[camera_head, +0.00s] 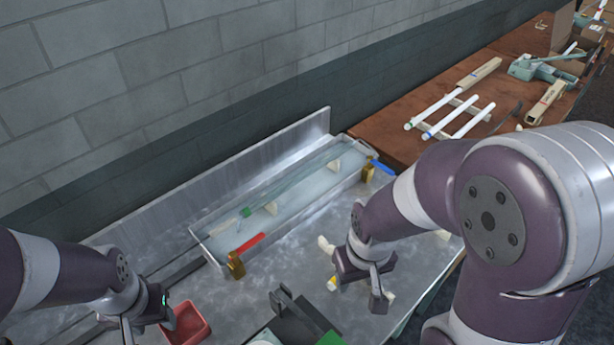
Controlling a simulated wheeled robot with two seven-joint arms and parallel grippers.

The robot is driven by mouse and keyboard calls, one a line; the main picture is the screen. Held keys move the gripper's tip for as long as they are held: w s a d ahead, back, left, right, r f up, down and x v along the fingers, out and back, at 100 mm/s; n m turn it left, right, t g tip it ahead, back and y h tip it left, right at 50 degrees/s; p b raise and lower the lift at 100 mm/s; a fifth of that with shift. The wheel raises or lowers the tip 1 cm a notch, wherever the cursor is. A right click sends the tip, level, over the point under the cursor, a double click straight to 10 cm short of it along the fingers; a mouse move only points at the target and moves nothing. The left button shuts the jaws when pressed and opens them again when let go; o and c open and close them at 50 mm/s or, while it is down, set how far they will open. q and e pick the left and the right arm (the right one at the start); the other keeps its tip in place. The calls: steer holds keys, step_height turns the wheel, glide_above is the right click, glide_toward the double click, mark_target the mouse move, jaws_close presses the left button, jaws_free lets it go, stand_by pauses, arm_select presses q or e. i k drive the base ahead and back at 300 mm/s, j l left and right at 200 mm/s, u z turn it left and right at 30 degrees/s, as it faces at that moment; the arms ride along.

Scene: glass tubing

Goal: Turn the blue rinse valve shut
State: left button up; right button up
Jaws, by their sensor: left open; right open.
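The blue valve handle (381,166) sits on a brass valve body (368,173) at the far right end of a long shallow trough (213,252). The handle slants down to the right, out past the trough's corner. My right gripper (358,290) is open and empty over the metal bench, nearer to me than the blue valve and well apart from it. My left gripper (147,328) is open at the lower left, beside a red tray (188,324), far from the blue valve. Its fingertips are partly cut off or hidden.
A red-handled valve (250,243) stands at the trough's near left end. A glass tube (290,184) lies in the trough. A metal backsplash (240,170) runs behind. A dark green device (300,318) stands at the front. White tubes (472,121) lie on the brown table (400,140).

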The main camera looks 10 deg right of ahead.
mark_target(370, 159)
steer(key=i+l+z, duration=0.1)
steer(key=l, duration=0.35)
steer(key=l+z, duration=0.15)
steer(key=l, duration=0.3)
steer(key=i+l+z, duration=0.1)
steer(key=l, duration=0.3)
steer(key=i+l+z, duration=0.1)
steer(key=l, duration=0.35)
steer(key=i+l+z, duration=0.1)
steer(key=i+l, duration=0.15)
steer(key=l, duration=0.15)
steer(key=i+l+z, duration=0.15)
steer(key=l, duration=0.2)
